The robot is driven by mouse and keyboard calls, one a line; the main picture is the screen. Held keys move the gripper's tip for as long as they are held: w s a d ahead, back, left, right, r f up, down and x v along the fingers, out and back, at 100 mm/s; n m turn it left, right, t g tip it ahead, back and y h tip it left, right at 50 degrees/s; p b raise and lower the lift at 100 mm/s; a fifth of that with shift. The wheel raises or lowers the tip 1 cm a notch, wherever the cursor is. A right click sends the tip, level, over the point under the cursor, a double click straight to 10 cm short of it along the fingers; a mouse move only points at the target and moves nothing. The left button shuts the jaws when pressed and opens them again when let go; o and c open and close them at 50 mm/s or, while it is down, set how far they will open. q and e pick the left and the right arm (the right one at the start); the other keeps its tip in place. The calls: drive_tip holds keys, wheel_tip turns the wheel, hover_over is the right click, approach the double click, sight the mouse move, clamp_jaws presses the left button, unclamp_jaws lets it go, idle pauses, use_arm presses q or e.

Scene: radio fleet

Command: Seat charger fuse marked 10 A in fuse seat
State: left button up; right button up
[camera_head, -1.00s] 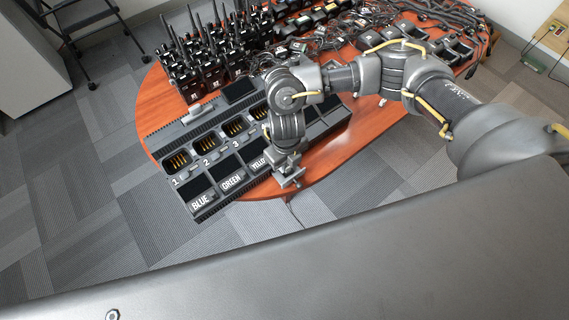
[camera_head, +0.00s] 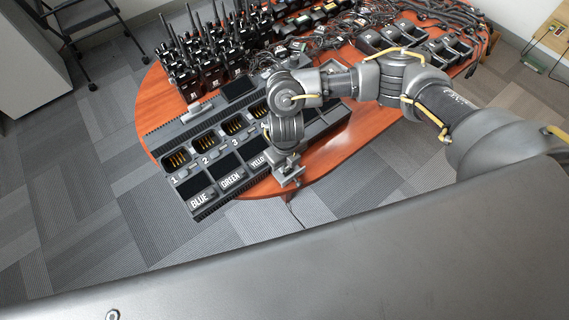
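The charger (camera_head: 146,141) is a long dark unit on the table, with numbered bays 1, 2 and 3 showing gold contacts and a front row labelled BLUE, GREEN and YELLOW. My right gripper (camera_head: 291,178) is over the table's front edge, at the front right of the charger, pointing down. It is small and seen from above, so I cannot tell whether its fingers are open or hold anything. My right arm hides part of the charger. I cannot make out the 10 A fuse or the fuse seat. My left gripper is not in view.
The orange wooden table (camera_head: 360,138) is bare to the right of the charger. Several upright radios (camera_head: 200,62) stand behind it. Tangled cables (camera_head: 312,48) and more dark cradles (camera_head: 448,50) fill the back. A black step stool (camera_head: 80,20) stands at the left.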

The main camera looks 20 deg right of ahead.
drive_tip(key=shift+o, duration=0.7)
drive_tip(key=shift+s+f, duration=0.45)
drive_tip(key=shift+f, duration=0.15)
drive_tip(key=shift+r, duration=0.15)
drive_tip(key=shift+o, duration=0.5)
wheel_tip(320, 180, up, 13)
drive_tip(key=shift+w+p, duration=0.4)
drive_tip(key=shift+r, duration=0.1)
